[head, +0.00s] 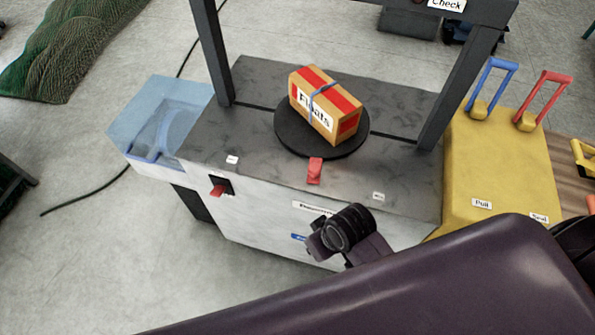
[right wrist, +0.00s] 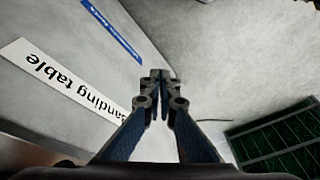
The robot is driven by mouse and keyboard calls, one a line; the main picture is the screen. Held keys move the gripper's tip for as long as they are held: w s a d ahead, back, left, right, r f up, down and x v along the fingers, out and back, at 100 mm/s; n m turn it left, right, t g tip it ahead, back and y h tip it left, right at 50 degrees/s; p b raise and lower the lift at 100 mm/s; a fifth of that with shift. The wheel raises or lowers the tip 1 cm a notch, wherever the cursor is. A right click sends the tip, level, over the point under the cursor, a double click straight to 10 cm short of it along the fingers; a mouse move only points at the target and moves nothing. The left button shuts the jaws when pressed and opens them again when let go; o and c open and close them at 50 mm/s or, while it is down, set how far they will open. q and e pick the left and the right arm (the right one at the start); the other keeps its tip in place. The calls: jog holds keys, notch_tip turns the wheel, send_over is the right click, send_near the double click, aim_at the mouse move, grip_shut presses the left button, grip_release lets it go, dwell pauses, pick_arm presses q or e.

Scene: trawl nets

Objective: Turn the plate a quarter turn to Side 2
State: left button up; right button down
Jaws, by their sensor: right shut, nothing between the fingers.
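The round black plate (head: 290,142) lies on the dark top of the banding table (head: 225,135). A red tab (head: 315,171) sticks out at its front edge. A cardboard box (head: 327,105) marked "Floats", with red bands and a blue strap, sits on the plate at an angle. My right gripper (right wrist: 160,76) shows in the right wrist view with its fingers together and empty, near the table's pale front face. In the head view my right arm's wrist is in front of the table, below and apart from the plate, and the fingers cannot be made out. My left gripper is not in view.
A dark frame (head: 210,45) rises over the table. A red switch (head: 218,187) is on the front left. A clear blue bin (head: 160,120) stands left. A yellow unit (head: 500,165) with blue and red handles stands right. Small tabletop labels are unreadable. Green netting (head: 65,45) lies upper left.

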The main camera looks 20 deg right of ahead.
jog(key=w+a+r+n+g, duration=0.2)
jog(key=w+a+r+n, duration=0.2)
jog(key=a, duration=0.3)
jog(key=w+a+r+n+g, duration=0.1)
jog(key=w+a+r+n, duration=0.3)
jog(key=a, duration=0.3)
jog(key=n+g+h, duration=0.1)
jog(key=g+h, duration=0.1)
jog(key=h, duration=0.4)
send_near(303, 183)
jog(key=w+a+r, duration=0.2)
jog(key=a, duration=0.2)
jog(key=p+x, duration=0.1)
jog(key=x, duration=0.6)
jog(key=shift+f+p, duration=0.25)
jog(key=shift+p, duration=0.15)
jog(key=d, duration=0.1)
jog(key=s+p, duration=0.1)
jog(key=d+p, duration=0.1)
jog(key=shift+s+d+f, duration=0.15)
jog(key=shift+d+f, duration=0.15)
jog(key=shift+d, duration=0.1)
jog(key=shift+s+d+f, duration=0.15)
jog(key=shift+s+d, duration=0.1)
jog(key=shift+d, duration=0.25)
jog(key=shift+p, duration=0.3)
